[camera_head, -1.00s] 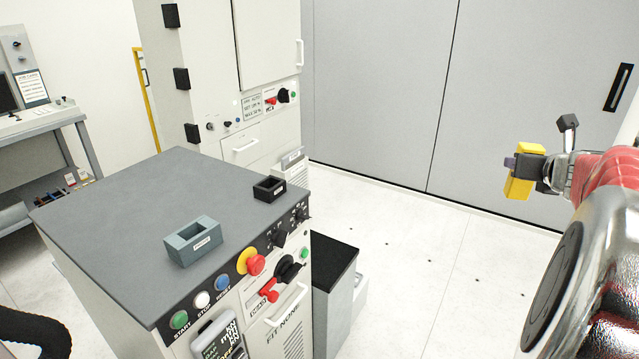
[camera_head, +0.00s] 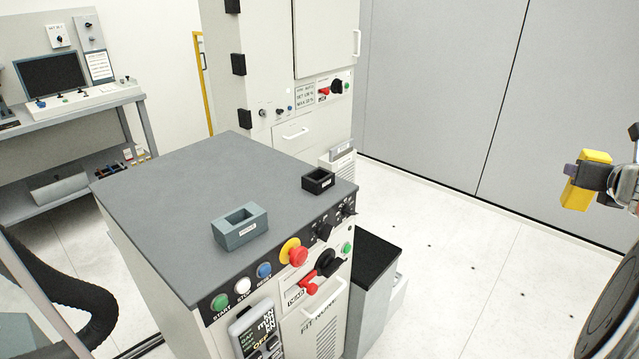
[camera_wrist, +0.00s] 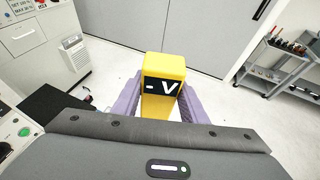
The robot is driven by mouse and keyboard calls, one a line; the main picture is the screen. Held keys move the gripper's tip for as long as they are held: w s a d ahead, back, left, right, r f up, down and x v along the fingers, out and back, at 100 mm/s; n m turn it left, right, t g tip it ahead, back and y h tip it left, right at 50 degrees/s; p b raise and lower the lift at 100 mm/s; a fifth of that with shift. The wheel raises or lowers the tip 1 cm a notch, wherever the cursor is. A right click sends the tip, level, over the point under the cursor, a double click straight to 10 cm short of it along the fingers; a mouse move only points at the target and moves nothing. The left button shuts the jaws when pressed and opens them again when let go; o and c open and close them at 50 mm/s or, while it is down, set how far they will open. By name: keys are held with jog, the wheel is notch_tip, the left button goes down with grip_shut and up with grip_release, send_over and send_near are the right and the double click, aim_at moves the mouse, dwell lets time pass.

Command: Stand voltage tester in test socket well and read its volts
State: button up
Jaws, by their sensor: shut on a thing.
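The yellow voltage tester (camera_head: 587,180) is at the right edge of the head view, held in the air over the floor by my gripper (camera_head: 573,172). In the wrist view the tester (camera_wrist: 162,85) stands between my two purple fingers, with a small dark display and a white V on its face. My gripper is shut on it. Two sockets sit on the grey cabinet top (camera_head: 190,185): a larger blue-grey block with a well (camera_head: 240,227) and a smaller black one (camera_head: 318,181). Their labels are too small to read. The tester is apart from both, well to their right.
The cabinet front carries a red emergency button (camera_head: 294,252), coloured buttons and a red handle (camera_head: 308,284). A lower black-topped box (camera_head: 372,262) stands beside it. A tall cabinet (camera_head: 280,60) is behind. A bench with a screen (camera_head: 52,76) is at left. Floor at right is clear.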

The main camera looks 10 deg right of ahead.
jog(key=shift+w, duration=0.1)
jog(key=w+a+f+n+t+y, duration=0.1)
jog(key=w+a+n+t+y, duration=0.1)
jog(key=w+a+n+y, duration=0.5)
jog(key=w+a, duration=0.5)
jog(key=shift+a+f+y, duration=0.15)
jog(key=shift+y, duration=0.25)
jog(key=shift+w, duration=0.1)
